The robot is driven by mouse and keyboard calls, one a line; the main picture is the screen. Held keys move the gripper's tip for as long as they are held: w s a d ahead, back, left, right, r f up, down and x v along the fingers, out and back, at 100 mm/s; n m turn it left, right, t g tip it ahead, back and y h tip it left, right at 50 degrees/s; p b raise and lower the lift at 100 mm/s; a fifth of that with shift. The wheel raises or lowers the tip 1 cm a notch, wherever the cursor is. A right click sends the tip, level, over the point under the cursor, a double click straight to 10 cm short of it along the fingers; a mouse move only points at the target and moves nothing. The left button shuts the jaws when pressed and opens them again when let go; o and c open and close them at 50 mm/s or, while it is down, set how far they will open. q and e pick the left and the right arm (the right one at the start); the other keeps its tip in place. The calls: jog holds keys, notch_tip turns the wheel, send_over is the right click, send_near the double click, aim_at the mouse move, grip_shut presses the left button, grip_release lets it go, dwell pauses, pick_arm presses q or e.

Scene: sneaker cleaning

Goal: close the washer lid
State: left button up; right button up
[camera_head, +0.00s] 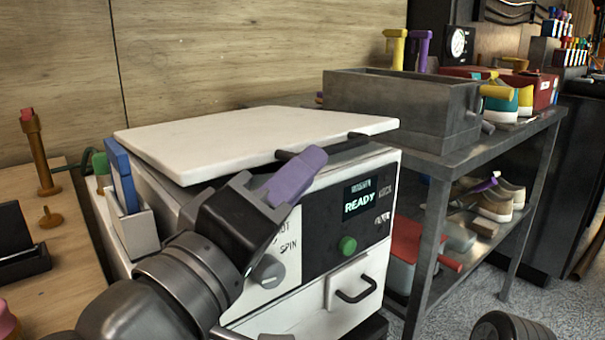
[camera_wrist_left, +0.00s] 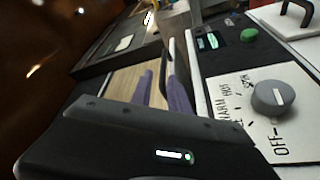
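The washer (camera_head: 345,265) is a white box with a black READY display, a green button and a grey knob. Its white lid (camera_head: 262,138) is tilted, with a narrow gap along the front between it and the body. A black handle (camera_head: 358,136) runs along the lid's front edge and also shows in the left wrist view (camera_wrist_left: 164,60). My left gripper (camera_head: 306,163), with purple fingers, is at the handle's left part. In the left wrist view its fingers (camera_wrist_left: 163,85) stand slightly apart beside the handle; whether they pinch it is unclear.
A metal rack (camera_head: 440,165) with a grey bin (camera_head: 385,105) stands right of the washer. Shoes (camera_head: 497,200) lie on its lower shelf. A blue item (camera_head: 122,175) sits in a holder on the washer's left side. A wooden table (camera_head: 75,225) is at the left.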

pick_arm(q)
jog(key=b+v, duration=0.3)
jog(key=v, duration=0.5)
jog(key=shift+a+f+b, duration=0.3)
jog(key=shift+f+b, duration=0.05)
jog(key=shift+b, duration=0.05)
dwell(0.5)
jog(key=shift+w, duration=0.1)
